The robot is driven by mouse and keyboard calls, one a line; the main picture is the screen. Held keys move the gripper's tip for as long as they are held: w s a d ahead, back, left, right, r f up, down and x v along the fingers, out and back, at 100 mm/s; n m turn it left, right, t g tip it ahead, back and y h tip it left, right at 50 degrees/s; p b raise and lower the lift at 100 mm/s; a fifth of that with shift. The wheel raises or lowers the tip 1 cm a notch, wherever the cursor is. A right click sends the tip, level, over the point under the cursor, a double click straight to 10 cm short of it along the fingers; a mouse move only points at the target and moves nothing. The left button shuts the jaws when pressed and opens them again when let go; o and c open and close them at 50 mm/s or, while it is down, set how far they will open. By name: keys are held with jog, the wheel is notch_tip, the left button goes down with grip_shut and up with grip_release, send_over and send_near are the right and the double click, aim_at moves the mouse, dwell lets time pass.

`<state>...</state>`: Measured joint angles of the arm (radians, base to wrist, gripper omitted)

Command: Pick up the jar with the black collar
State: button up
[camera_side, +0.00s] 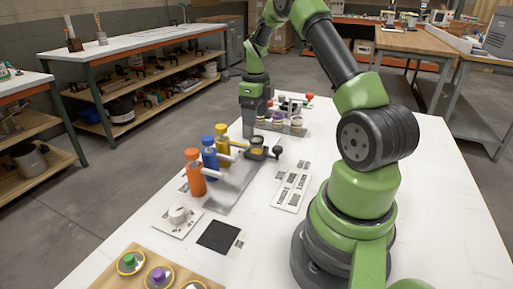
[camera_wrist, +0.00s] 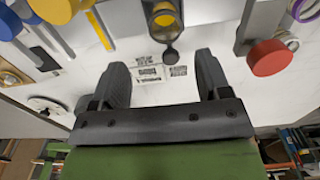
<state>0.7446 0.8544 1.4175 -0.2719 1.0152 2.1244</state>
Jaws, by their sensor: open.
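My gripper (camera_wrist: 162,70) is open and empty, with its two dark fingers spread apart over the white table in the wrist view. In the side view the green wrist (camera_side: 252,88) hangs over the far part of the table. Jars stand beside it near the back; one has a purple collar (camera_wrist: 306,11) at the top right of the wrist view. I cannot tell which jar has the black collar.
A red knob (camera_wrist: 270,58) is right of the fingers. The table's right side is clear.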

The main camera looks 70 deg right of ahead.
aim_at(256, 140)
notch_tip(256, 140, down, 4)
jog(key=shift+r, duration=0.1)
jog(key=f, duration=0.5)
jog(key=shift+d+f, duration=0.3)
jog(key=shift+d, duration=0.05)
jog(key=shift+c, duration=0.4)
jog(key=c, duration=1)
jog(key=shift+r, duration=0.1)
